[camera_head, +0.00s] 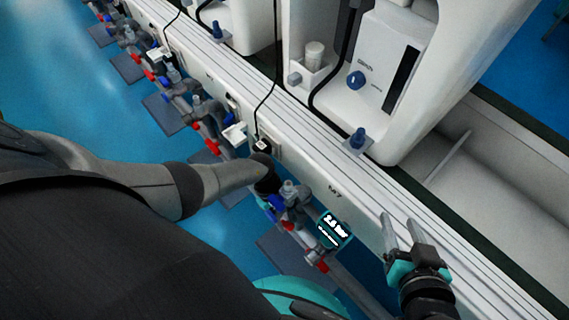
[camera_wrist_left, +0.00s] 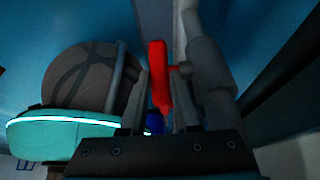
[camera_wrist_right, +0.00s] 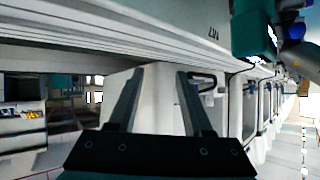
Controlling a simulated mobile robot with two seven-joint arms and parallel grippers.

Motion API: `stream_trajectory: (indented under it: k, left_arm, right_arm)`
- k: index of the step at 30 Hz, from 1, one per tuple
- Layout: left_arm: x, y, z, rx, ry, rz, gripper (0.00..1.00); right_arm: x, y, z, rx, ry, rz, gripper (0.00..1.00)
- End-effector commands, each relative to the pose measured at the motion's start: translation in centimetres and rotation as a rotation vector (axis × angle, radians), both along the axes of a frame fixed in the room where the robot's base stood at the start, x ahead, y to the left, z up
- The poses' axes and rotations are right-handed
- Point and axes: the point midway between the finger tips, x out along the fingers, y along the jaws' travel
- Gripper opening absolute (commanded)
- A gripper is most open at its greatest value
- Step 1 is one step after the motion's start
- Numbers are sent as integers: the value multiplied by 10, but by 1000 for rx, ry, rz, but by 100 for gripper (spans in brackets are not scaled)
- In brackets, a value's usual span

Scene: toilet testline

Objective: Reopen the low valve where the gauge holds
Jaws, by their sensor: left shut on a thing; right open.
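My left gripper (camera_wrist_left: 164,88) is shut on a red valve handle (camera_wrist_left: 158,75) in the left wrist view, with grey pipe to the right of it. A small blue part (camera_wrist_left: 154,122) shows below the handle, between the fingers. In the head view my left arm reaches to the pipework, and its fingers are hidden there. Beside it are a blue handle (camera_head: 276,202) and a lower red handle (camera_head: 322,266). My right gripper (camera_head: 402,235) is open and empty above the white rail, right of the gauge.
The white rail (camera_head: 345,185), marked M7, runs diagonally past the pipework. White toilet units (camera_head: 375,60) stand behind it, with a blue knob and black cables. Similar valve sets (camera_head: 185,95) continue up-left. Blue floor (camera_head: 70,80) is open at left.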

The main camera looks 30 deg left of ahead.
Motion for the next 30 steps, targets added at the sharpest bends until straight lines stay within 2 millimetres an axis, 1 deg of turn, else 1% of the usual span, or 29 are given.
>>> stream_trajectory:
  k: [1,6,12,24,25,30]
  left_arm:
    - [0,2,-2,-7,6,3,0]
    - [0,3,-3,-43,20,2,0]
    - [0,3,-2,-74,29,2,0]
    - [0,3,-1,-82,30,1,0]
    - [0,3,-1,-82,30,1,32]
    - [0,3,-1,-82,30,1,51]
  right_arm:
    - [0,3,-2,15,-23,3,50]
    - [2,14,3,69,-118,9,50]
    - [3,21,9,116,-196,9,50]
    - [3,23,12,127,-215,9,50]
    - [3,23,12,127,-215,9,50]
    - [3,22,11,127,-214,8,50]
